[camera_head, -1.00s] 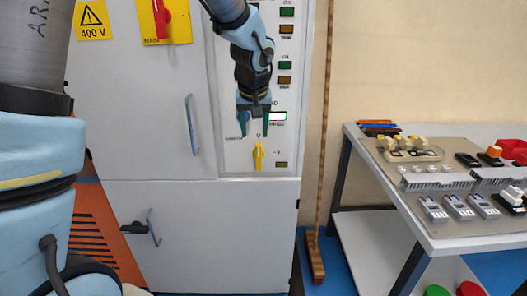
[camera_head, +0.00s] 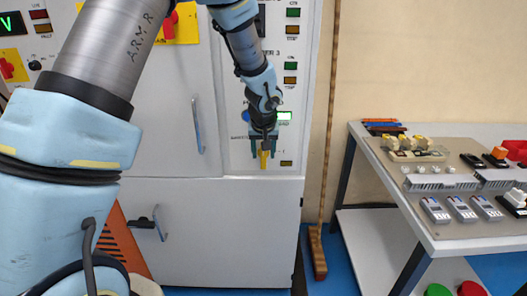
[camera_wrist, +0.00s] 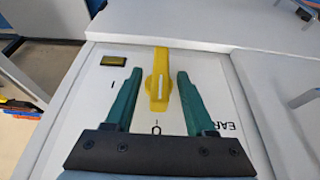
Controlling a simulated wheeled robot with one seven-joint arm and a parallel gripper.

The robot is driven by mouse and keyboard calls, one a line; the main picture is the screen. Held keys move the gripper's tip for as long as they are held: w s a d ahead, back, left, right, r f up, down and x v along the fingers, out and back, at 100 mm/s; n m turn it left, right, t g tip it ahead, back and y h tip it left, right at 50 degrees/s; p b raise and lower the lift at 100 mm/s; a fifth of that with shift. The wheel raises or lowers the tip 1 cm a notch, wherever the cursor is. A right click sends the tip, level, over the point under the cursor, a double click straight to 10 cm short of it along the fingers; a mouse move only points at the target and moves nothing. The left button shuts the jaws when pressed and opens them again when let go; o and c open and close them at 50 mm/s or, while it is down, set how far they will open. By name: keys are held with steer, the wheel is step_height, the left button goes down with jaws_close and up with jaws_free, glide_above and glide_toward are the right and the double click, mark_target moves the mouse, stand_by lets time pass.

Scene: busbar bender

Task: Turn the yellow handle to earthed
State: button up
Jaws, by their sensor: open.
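The yellow handle (camera_head: 264,160) is a small knob on the lower right panel of the grey cabinet, below the lit white label. My gripper (camera_head: 264,152) is in front of the handle. In the wrist view my gripper (camera_wrist: 158,92) has its green fingers apart on either side of the handle, with gaps visible on both sides.
A wooden pole (camera_head: 327,150) leans to the right of the cabinet. A workbench (camera_head: 440,246) with several electrical parts stands further right. Cabinet door handles (camera_head: 198,125) project to the left.

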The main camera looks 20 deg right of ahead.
steer(key=shift+c, duration=0.2)
jaws_close()
stand_by(0.4)
